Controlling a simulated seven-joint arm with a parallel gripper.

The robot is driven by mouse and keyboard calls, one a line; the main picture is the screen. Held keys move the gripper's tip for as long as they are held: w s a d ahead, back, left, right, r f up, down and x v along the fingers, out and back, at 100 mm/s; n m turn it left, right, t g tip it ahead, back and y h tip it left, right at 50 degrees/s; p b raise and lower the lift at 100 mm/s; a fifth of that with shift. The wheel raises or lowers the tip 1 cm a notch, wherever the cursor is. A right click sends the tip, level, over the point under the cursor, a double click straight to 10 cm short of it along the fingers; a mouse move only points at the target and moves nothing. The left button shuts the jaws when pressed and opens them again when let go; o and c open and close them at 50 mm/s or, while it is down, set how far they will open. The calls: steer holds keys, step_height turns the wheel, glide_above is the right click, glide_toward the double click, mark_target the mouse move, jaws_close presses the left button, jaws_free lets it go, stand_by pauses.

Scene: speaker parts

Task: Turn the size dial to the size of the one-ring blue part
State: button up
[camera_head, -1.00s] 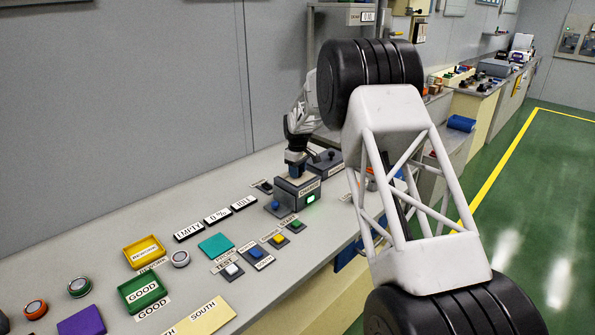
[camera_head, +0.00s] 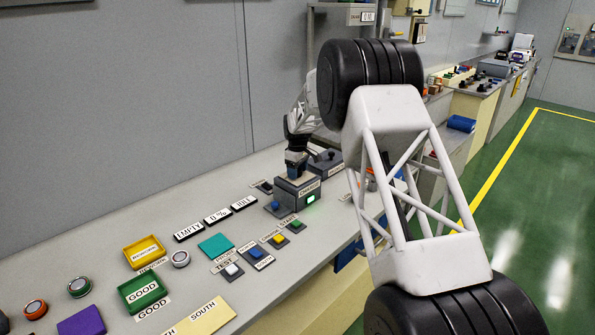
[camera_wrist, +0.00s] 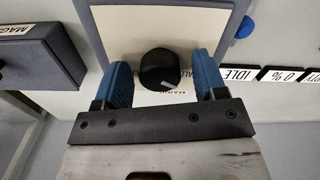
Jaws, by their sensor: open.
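A black round dial (camera_wrist: 159,70) with a pale pointer mark sits on a cream panel (camera_wrist: 115,30) in the wrist view. My gripper (camera_wrist: 163,85) is open, with one blue finger on each side of the dial and a visible gap to it. The pointer aims toward the lower right of that view; the lettering around the dial is partly covered. In the head view my gripper (camera_head: 296,168) is over the grey box (camera_head: 298,192) with a lit green lamp. Coloured round parts stand at the lower left, one orange (camera_head: 35,308) and one green (camera_head: 79,287); I cannot make out a one-ring blue part.
A grey box (camera_wrist: 35,55) marked with a partly cut-off label is beside the panel. A blue button (camera_wrist: 245,27) is on the other side. A yellow tray (camera_head: 144,252), a green GOOD tray (camera_head: 144,292) and several coloured buttons are on the bench.

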steer(key=shift+r, duration=0.1)
steer(key=shift+r, duration=3.8)
steer(key=shift+r, duration=0.1)
